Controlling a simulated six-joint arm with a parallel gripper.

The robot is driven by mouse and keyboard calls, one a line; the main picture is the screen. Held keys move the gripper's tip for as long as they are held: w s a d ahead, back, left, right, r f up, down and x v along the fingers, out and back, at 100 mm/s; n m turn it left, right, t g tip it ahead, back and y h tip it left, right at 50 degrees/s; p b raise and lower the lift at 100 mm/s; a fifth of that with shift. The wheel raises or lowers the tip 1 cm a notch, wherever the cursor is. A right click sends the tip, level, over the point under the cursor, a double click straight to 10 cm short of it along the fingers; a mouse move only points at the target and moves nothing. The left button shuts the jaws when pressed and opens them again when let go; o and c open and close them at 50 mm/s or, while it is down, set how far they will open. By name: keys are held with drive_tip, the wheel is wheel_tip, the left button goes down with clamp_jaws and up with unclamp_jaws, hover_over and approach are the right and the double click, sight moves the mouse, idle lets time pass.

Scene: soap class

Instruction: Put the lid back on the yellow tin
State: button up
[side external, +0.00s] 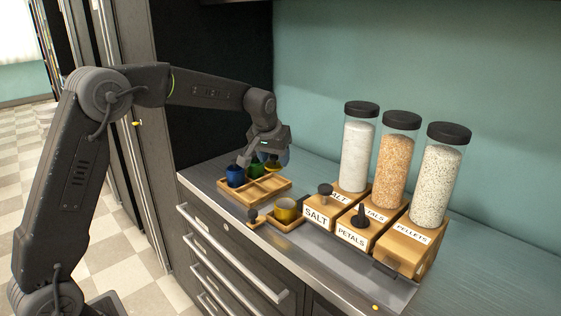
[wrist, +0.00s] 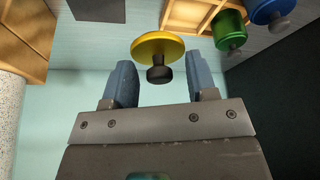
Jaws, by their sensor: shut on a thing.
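I cannot tell how far the lid is above the divided tray.
A blue tin (side external: 235,176) and a green tin (side external: 256,170) sit in the divided tray. Tall jars (side external: 357,150) on labelled wooden boxes (side external: 320,212) stand to the right.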

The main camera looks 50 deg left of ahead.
drive_tip(key=s+d+r, duration=0.1)
drive_tip(key=s+d, duration=0.3)
drive_tip(key=d, duration=0.4)
drive_tip(key=shift+w+f, duration=0.15)
drive_tip(key=shift+f, duration=1.4)
drive_tip(key=shift+w+f, duration=0.1)
drive_tip(key=shift+f, duration=1.4)
drive_tip(key=shift+f, duration=0.15)
drive_tip(key=o, duration=1)
drive_tip(key=shift+c, duration=0.2)
drive_tip(key=shift+o, duration=0.4)
drive_tip(key=shift+o, duration=1.4)
